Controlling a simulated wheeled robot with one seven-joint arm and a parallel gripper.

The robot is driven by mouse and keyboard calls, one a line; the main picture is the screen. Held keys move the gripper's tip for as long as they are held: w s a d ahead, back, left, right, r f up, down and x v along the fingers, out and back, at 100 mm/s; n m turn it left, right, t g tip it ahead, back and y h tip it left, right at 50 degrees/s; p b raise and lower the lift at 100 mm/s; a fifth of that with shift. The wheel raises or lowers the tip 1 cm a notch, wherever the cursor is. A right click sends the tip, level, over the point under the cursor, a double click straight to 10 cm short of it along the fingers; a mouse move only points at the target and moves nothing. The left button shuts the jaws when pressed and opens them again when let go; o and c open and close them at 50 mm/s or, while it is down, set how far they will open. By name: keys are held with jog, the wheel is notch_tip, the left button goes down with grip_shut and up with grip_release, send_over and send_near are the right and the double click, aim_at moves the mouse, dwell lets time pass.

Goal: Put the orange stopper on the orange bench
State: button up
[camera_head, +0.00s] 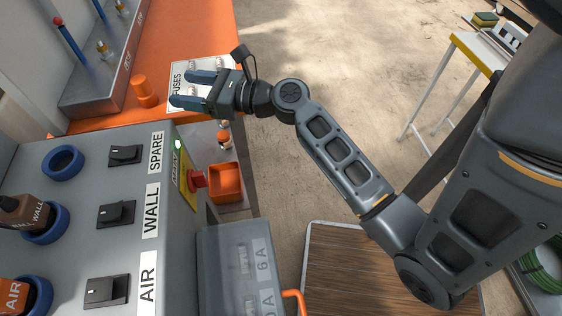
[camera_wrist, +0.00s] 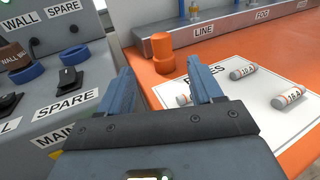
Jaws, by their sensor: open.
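The orange stopper (camera_head: 146,92) stands upright on the orange bench (camera_head: 190,30), near the edge of the grey panel. It also shows in the wrist view (camera_wrist: 163,52), on the bench (camera_wrist: 262,63) just beyond my fingers. My gripper (camera_head: 180,88) is open and empty, above the white fuses sheet and to the right of the stopper. In the wrist view its two blue fingers (camera_wrist: 160,92) are spread apart with nothing between them, and the stopper is clear of both.
White fuses (camera_wrist: 292,98) lie on the white sheet (camera_wrist: 232,105). A grey rail labelled LINE (camera_wrist: 205,40) runs along the bench's back. The grey switch panel (camera_head: 85,190) has a red button (camera_head: 196,179), and an orange bin (camera_head: 226,182) is beside it.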

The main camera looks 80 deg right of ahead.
jog(key=s+a+f+n+g+h, duration=0.1)
jog(key=s+a+f+n+g, duration=0.1)
jog(key=s+a+f+n, duration=0.4)
jog(key=s+a+f+n+g, duration=0.2)
jog(key=s+a+n, duration=0.5)
jog(key=n, duration=0.3)
jog(key=s+a+r+n+y, duration=0.1)
jog(key=s+a+r+n, duration=0.3)
jog(key=n, duration=0.6)
jog(key=s+a+r+n+t+y, duration=0.1)
jog(key=s+a+r+n, duration=0.4)
jog(key=s+n, duration=0.3)
jog(key=shift+r+n, duration=0.25)
jog(key=shift+n, duration=0.85)
